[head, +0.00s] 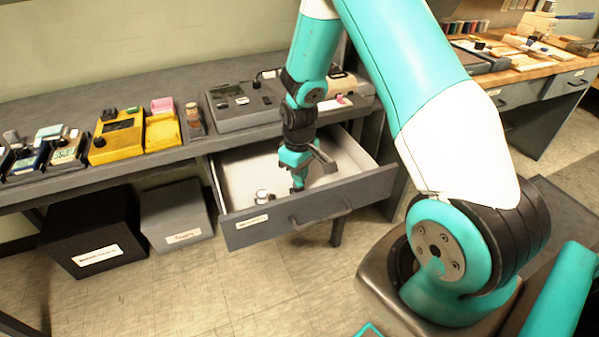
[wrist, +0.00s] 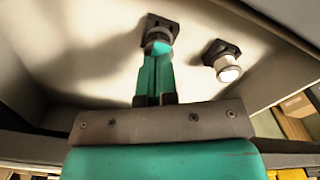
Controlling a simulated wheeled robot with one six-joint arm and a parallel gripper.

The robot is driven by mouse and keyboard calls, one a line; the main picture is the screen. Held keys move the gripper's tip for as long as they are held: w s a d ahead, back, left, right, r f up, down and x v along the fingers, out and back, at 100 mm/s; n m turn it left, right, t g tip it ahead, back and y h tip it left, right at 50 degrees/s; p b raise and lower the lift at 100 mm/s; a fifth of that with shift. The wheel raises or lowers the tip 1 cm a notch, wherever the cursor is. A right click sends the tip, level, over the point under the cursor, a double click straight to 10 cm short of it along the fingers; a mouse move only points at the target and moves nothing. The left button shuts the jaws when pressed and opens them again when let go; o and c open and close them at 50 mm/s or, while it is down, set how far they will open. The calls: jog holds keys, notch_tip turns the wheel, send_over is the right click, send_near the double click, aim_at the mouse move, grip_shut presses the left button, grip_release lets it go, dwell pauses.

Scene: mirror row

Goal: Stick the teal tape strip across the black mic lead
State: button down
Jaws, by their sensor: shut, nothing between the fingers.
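My gripper (head: 298,187) reaches down inside an open drawer under the grey bench. In the wrist view its teal fingers (wrist: 156,72) are shut together with nothing between them. The fingertips overlap a small fitting with a dark square base (wrist: 160,25) in the picture; I cannot tell whether they touch it. A second fitting with a dark base and pale round end (wrist: 228,68) lies to its right. Small fittings (head: 262,197) also show near the drawer front in the head view. I cannot make out the teal tape strip or the black mic lead in either view.
The drawer (head: 262,226) has a pale interior and a labelled grey front. Yellow devices (head: 118,136) and a grey box unit (head: 240,108) stand on the bench above. Dark bins (head: 92,230) sit below. A wooden bench (head: 535,66) stands at right. Floor in front is clear.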

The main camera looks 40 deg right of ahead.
notch_tip(320, 180, up, 7)
jog(key=p, duration=0.6)
dwell(0.3)
dwell(0.4)
jog(key=s+a+r+n+y+p, duration=0.1)
jog(key=s+a+r, duration=0.2)
jog(key=a+r, duration=0.5)
jog(key=s+a+r+n+y+p, duration=0.1)
jog(key=s+a+r, duration=0.2)
jog(key=a+r, duration=0.6)
jog(key=s+a+r+n+y+p, duration=0.1)
jog(key=s+a+r, duration=0.1)
jog(key=s+r, duration=0.4)
jog(key=s+a+r+n+y, duration=0.1)
jog(key=s+a+r, duration=0.2)
jog(key=s+r, duration=0.3)
jog(key=s, duration=0.3)
jog(key=shift+s+p, duration=0.3)
jog(key=shift+p, duration=0.05)
